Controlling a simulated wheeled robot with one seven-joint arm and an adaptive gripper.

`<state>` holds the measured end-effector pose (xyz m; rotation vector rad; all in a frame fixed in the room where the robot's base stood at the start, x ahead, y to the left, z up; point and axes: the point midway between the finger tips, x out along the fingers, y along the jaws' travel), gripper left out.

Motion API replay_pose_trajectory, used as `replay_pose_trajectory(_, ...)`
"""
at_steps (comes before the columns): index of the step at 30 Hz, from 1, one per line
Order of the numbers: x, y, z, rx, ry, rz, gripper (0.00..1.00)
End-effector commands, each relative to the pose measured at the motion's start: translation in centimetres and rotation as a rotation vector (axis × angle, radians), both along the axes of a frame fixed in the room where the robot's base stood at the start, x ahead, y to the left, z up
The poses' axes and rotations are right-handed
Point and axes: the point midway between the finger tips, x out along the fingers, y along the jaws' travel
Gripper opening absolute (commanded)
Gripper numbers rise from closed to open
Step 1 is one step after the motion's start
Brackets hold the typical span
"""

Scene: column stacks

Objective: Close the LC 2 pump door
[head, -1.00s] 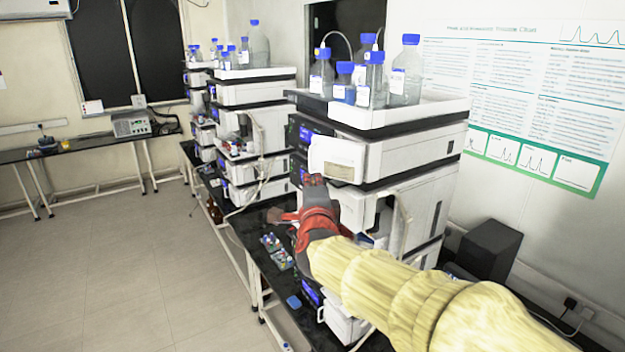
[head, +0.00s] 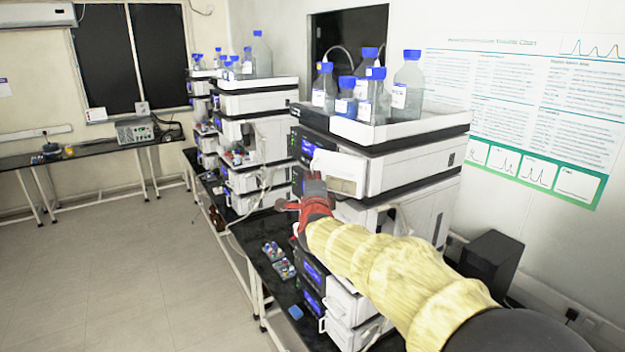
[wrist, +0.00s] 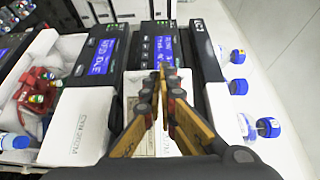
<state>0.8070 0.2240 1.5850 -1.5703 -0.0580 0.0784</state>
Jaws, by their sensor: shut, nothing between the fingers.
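The near stack's upper module carries a white door (head: 340,172) with a cream-coloured inset, which I take to be the LC 2 pump door. It stands out from the module's front at an angle, beside a dark panel with a blue display. My gripper (head: 313,182) is at the door's lower left edge in the head view, partly hidden by its red wrist. In the wrist view my gripper (wrist: 165,70) has its fingertips together with nothing between them. The door's white face and pale inset (wrist: 144,138) show behind the fingers. I cannot tell whether they touch it.
Blue-capped bottles (head: 407,85) stand in a white tray (head: 430,125) on the near stack. Another white module (wrist: 82,125) lies left of the fingers in the wrist view. Small vial racks (head: 275,255) sit on the black bench. The floor (head: 120,260) at left is clear.

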Motion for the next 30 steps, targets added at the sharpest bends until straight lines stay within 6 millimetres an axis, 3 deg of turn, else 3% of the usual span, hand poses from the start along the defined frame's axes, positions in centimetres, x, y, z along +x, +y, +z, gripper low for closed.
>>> replay_pose_trajectory(20,1.0,0.0,0.1,0.0,0.0,-0.075,0.0)
replay_pose_trajectory(30,2.8,-0.1,0.2,0.0,0.001,-0.199,0.0)
